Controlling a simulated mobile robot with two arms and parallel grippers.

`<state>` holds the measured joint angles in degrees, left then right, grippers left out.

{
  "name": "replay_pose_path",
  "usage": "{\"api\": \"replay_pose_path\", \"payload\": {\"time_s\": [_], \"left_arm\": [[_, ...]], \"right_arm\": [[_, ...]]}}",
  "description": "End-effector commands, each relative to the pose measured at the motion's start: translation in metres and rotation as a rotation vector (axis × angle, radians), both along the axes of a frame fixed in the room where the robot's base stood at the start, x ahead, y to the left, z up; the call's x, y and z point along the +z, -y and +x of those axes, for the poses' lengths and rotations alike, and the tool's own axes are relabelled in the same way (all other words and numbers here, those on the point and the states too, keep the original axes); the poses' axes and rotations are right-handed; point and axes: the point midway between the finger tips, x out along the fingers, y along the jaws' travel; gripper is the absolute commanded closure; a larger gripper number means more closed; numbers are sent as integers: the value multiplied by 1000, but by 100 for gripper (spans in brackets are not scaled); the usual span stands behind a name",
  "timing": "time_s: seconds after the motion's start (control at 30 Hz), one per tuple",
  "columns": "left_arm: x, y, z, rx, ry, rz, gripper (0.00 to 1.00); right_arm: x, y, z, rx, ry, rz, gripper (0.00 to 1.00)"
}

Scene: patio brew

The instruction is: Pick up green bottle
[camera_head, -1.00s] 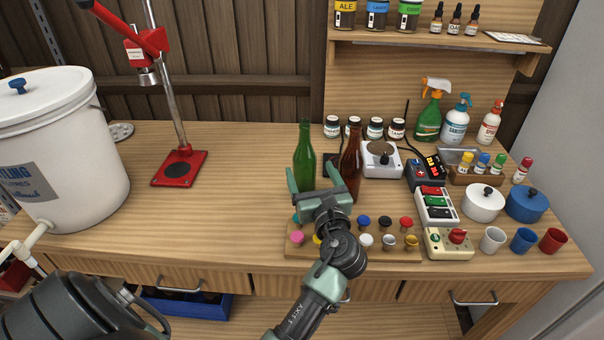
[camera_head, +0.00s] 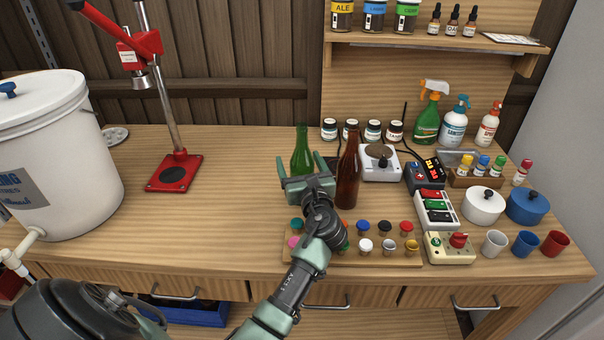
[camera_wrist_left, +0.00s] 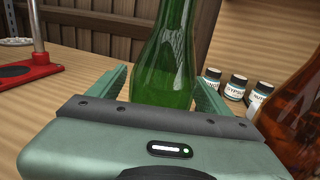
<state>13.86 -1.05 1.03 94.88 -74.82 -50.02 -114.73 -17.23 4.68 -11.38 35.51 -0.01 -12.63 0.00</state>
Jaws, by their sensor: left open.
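The green bottle (camera_head: 302,150) stands upright on the wooden bench, its lower part hidden behind my left gripper (camera_head: 302,168) in the head view. In the left wrist view the green bottle (camera_wrist_left: 168,60) rises between the two fingers of my left gripper (camera_wrist_left: 160,85), which is open with a finger on either side. I cannot tell if either finger touches the glass. A brown bottle (camera_head: 347,170) stands just to the right of the gripper, and its glass (camera_wrist_left: 295,120) also shows at the right of the left wrist view. My right gripper is not in view.
A board of coloured caps (camera_head: 365,246) lies in front, under my arm. A white electronic scale (camera_head: 380,163) and several labelled jars (camera_head: 351,130) stand behind and right. A red capping press (camera_head: 174,172) and a white bucket (camera_head: 60,160) are left, with clear bench between press and bottles.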

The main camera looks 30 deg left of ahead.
Motion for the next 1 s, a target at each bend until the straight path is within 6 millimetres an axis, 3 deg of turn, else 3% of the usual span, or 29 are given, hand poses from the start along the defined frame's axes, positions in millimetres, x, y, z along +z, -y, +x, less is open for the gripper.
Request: {"api": "replay_pose_path", "payload": {"time_s": [0.1, 0.3, 0.4, 0.77, 1.0], "left_arm": [[0, 0, 0, 0, 0, 0, 21], [0, 0, 0, 0, 0, 0, 77], [1, 0, 0, 0, 1, 1, 99], [8, 0, 0, 1, 2, 1, 99], [47, 0, 0, 0, 8, 1, 99]], "right_arm": [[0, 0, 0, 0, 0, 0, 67], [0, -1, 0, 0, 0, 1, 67], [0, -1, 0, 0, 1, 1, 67], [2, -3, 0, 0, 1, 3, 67], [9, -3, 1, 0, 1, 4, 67]]}}
